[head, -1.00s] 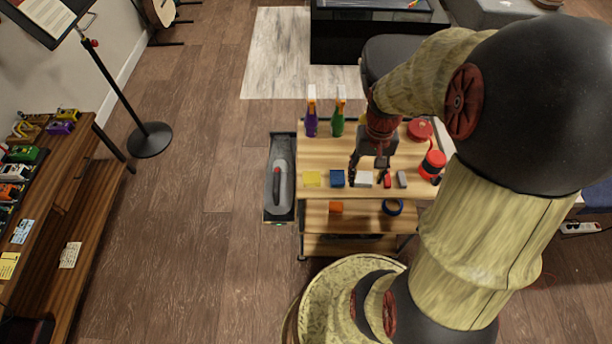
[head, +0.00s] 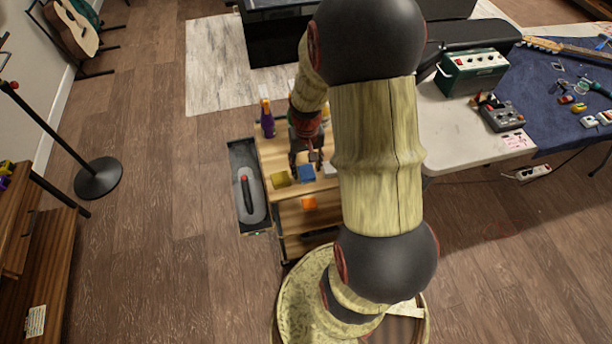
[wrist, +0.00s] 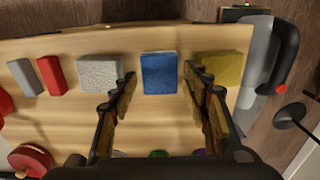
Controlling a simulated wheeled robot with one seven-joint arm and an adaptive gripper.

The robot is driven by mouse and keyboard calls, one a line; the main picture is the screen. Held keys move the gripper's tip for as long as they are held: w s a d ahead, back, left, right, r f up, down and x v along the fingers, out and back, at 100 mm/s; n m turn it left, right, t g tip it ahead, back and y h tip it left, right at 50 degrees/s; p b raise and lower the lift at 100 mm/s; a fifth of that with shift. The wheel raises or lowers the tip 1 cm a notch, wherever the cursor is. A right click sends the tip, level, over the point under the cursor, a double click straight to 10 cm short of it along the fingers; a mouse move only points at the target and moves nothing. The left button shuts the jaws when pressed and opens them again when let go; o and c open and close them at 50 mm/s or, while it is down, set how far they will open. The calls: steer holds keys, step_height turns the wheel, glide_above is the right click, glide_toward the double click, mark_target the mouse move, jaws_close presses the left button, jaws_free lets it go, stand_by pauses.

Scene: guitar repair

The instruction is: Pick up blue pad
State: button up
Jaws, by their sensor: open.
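The blue pad (head: 306,173) lies on the wooden top of a small cart (head: 270,155), between a yellow pad (head: 281,179) and a white pad (head: 329,168). In the wrist view the blue pad (wrist: 160,73) shows whole, framed between the tips of my open gripper (wrist: 160,80). The yellow pad (wrist: 218,68) is to its right and the white pad (wrist: 100,72) to its left. In the head view my gripper (head: 306,158) is just behind the blue pad, above the cart top. Nothing is between the fingers. I cannot tell the exact height left above the pad.
A red block (wrist: 51,75) and a grey block (wrist: 25,77) lie further along the row. A purple bottle (head: 268,122) stands at the cart's back left. My arm hides the cart's right part.

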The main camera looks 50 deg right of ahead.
step_height(320, 180, down, 2)
steer(key=shift+r, duration=0.1)
steer(key=shift+c, duration=0.4)
steer(key=c, duration=0.6)
steer(key=shift+r, duration=0.15)
steer(key=shift+c, duration=0.2)
